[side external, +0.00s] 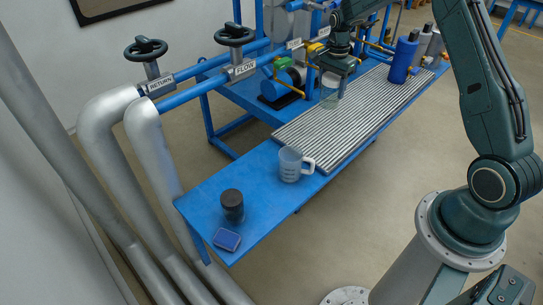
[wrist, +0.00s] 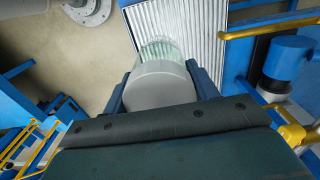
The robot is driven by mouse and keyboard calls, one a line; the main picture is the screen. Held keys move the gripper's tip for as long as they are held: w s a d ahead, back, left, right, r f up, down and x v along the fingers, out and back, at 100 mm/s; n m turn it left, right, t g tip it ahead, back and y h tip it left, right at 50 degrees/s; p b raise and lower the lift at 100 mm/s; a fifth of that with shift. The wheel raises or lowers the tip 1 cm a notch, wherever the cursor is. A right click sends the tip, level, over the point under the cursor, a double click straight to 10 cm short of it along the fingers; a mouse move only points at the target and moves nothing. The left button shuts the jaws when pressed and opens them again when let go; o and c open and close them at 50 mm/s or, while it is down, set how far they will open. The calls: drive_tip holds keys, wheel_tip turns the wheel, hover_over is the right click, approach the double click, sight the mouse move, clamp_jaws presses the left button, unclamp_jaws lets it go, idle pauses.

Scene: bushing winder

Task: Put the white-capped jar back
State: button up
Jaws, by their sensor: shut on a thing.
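The white-capped jar is a clear, pale green glass jar (side external: 330,93) held upright at the far part of the ribbed grey mat (side external: 335,122). In the wrist view its broad pale cap (wrist: 163,84) fills the space between my fingers, with the glass showing beyond it. My gripper (side external: 335,72) comes down over the jar from above and is shut on it at the cap. My gripper also shows in the wrist view (wrist: 160,88), one finger on each side of the cap. I cannot tell whether the jar's base touches the mat.
Blue bottle (side external: 403,58) and grey bottles (side external: 421,45) stand at the mat's far right. A clear measuring jug (side external: 290,164), a dark-lidded jar (side external: 232,206) and a small blue box (side external: 226,239) stand on the near bench. A blue pump (side external: 281,82) and yellow pipes lie close left of my gripper.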

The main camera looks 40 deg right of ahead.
drive_tip(key=w+a+f, duration=0.1)
drive_tip(key=w+a, duration=0.5)
drive_tip(key=a, duration=0.7)
drive_tip(key=w+a+f, duration=0.1)
drive_tip(key=w+a, duration=0.4)
drive_tip(key=a, duration=0.8)
drive_tip(key=shift+w+a+f, duration=0.1)
drive_tip(key=shift+f, duration=4.9)
drive_tip(key=shift+w+a+f, duration=0.1)
drive_tip(key=shift+f, duration=4.85)
drive_tip(key=shift+f, duration=0.15)
drive_tip(key=o, duration=1)
drive_tip(key=shift+c, duration=0.2)
wheel_tip(320, 180, up, 12)
drive_tip(key=shift+r, duration=0.2)
